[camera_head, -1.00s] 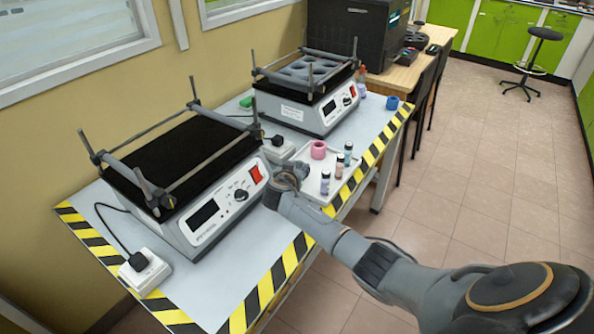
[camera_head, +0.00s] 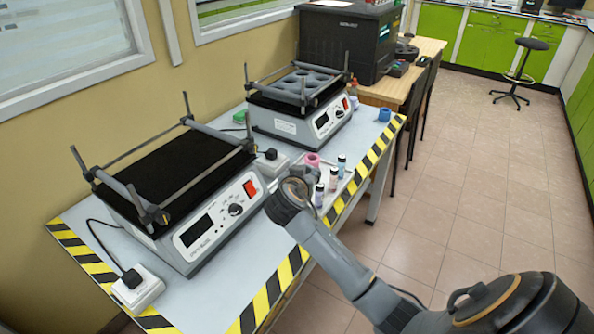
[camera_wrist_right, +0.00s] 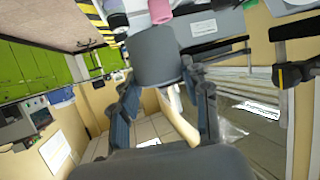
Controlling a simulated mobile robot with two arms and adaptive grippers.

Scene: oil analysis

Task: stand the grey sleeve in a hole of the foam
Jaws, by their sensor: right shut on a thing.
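The grey sleeve (camera_wrist_right: 157,55) is a plain grey cylinder between the fingers of my right gripper (camera_wrist_right: 165,85) in the right wrist view. The gripper is shut on it. In the head view my right gripper (camera_head: 298,187) is above the front of the table, left of the vials; its own wrist hides most of the fingers and the sleeve. The grey foam (camera_head: 309,80) with several round holes lies on top of the far shaker (camera_head: 284,127), behind and above the gripper and apart from it. My left gripper is not in view.
A pink sleeve (camera_head: 312,159) and several small vials (camera_head: 333,180) stand on a tray close right of the gripper. A blue sleeve (camera_head: 384,115) stands at the right edge. Rods and bars (camera_head: 247,95) frame the foam. The near shaker (camera_head: 212,222) has a black top.

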